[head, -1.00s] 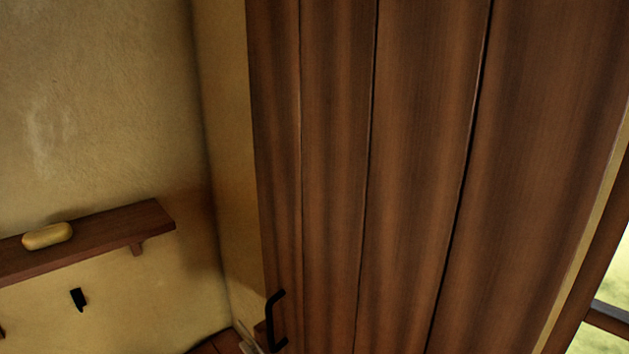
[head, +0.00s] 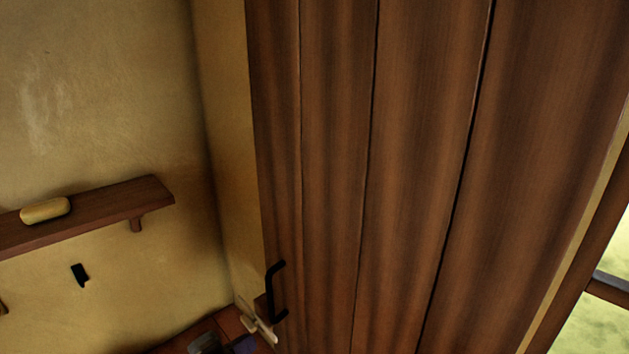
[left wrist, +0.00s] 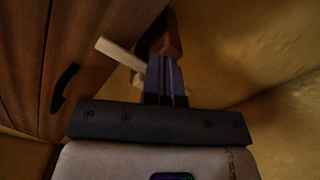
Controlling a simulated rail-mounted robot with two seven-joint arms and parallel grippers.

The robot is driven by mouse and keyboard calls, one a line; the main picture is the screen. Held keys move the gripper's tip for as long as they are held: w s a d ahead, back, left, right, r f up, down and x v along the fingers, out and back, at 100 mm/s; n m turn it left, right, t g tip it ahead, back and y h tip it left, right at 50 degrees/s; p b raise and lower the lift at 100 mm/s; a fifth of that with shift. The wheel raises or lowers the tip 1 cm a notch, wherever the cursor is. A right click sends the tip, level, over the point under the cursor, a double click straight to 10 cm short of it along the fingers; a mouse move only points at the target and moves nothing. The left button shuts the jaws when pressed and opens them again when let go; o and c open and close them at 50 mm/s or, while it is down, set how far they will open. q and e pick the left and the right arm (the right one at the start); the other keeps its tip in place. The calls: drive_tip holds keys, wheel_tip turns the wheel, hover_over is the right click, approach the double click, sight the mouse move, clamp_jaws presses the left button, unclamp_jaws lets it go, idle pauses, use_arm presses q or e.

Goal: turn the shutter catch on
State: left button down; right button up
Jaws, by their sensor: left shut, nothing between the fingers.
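The shutter catch appears to be the pale wooden lever (head: 264,330) low at the left edge of the brown plank shutter (head: 400,180), by the wall corner. In the left wrist view the pale lever (left wrist: 119,54) slants beside my finger ends, with a darker brown wooden piece (left wrist: 165,40) behind. My left gripper (head: 241,346) shows only partly at the bottom edge of the head view, just left of the lever. In the left wrist view its shut fingers (left wrist: 163,62) are close to the lever; I cannot tell whether they touch. My right gripper is out of view.
A black handle (head: 275,292) stands out from the shutter just above the catch. A wooden shelf (head: 110,215) with a yellow rounded block (head: 46,210) is on the left wall, above a small black fixture (head: 80,275). A window (head: 605,310) shows at right.

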use_arm(q)
drive_tip(key=shift+b+v, duration=0.5)
drive_tip(key=shift+v, duration=2.4)
drive_tip(key=s+a+f+g+y, duration=0.1)
drive_tip(key=s+f+g+y, duration=0.4)
drive_tip(key=s, duration=0.7)
drive_tip(key=s+a+f+n+g+y, duration=0.1)
drive_tip(key=s+f+y, duration=0.3)
drive_tip(key=s+f, duration=0.55)
drive_tip(key=s+a+f+g+y, duration=0.1)
drive_tip(key=s+f+g+y, duration=0.25)
drive_tip(key=s, duration=1.05)
drive_tip(key=w+r+p+v, duration=0.1)
drive_tip(key=w+p+v, duration=0.2)
drive_tip(key=p+v, duration=1.3)
drive_tip(key=shift+d+p, duration=0.45)
drive_tip(key=shift+p, duration=0.35)
